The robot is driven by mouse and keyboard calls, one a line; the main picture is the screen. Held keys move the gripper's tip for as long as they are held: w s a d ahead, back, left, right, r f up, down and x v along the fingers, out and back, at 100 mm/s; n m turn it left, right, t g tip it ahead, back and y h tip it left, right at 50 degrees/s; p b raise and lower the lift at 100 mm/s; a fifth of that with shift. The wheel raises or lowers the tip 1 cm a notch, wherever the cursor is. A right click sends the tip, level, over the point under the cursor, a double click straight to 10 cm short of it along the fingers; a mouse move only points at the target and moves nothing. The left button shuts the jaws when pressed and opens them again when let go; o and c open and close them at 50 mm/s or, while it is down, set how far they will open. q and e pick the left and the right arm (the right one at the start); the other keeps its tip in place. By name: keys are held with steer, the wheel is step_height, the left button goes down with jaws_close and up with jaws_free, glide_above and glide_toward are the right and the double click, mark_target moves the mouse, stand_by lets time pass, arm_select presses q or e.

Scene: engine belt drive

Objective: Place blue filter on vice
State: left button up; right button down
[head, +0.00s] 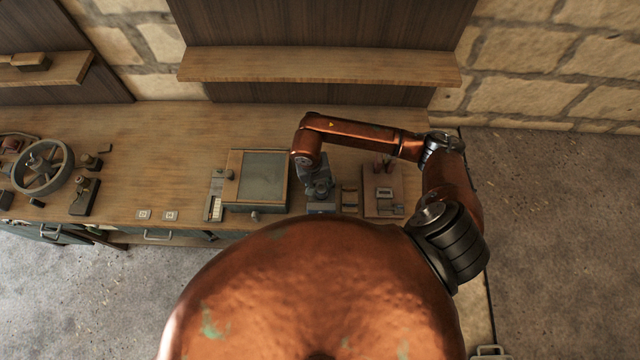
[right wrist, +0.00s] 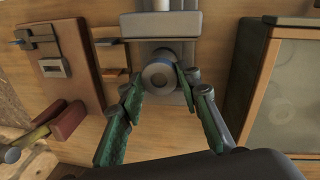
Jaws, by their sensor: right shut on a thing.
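The blue filter (right wrist: 160,76) shows end-on in the right wrist view as a round grey-blue piece with a hole in its middle. My right gripper (right wrist: 160,84) is shut on it, one green-padded finger on each side. The grey vice (right wrist: 150,25) lies directly behind the filter in this view; I cannot tell whether they touch. In the head view my right gripper (head: 318,186) is over the vice (head: 321,208) at the bench's front edge, and the filter cannot be made out there. My left gripper is not in view.
A wooden-framed panel (head: 233,178) stands left of the vice. A wooden board with small parts (head: 370,207) lies to its right, and shows in the wrist view (right wrist: 78,72). A wheel (head: 43,182) is far left. The bench middle-left (head: 150,160) is clear.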

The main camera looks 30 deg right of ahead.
steer(key=shift+w, duration=0.1)
steer(key=shift+s+f, duration=0.1)
steer(key=shift+s, duration=0.2)
steer(key=c, duration=1.8)
jaws_free()
steer(key=shift+c, duration=0.2)
steer(key=o, duration=0.4)
steer(key=shift+w, duration=0.15)
steer(key=shift+o, duration=0.2)
steer(key=shift+w+a+r, duration=0.1)
steer(key=shift+r, duration=0.4)
arm_select(q)
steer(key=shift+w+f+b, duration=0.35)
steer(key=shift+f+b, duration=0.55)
steer(key=shift+b, duration=0.05)
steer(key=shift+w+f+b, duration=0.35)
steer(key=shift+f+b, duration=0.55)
arm_select(e)
step_height(320, 180, up, 11)
steer(key=a, duration=0.1)
steer(key=shift+w+a, duration=0.15)
steer(key=shift+a, duration=0.1)
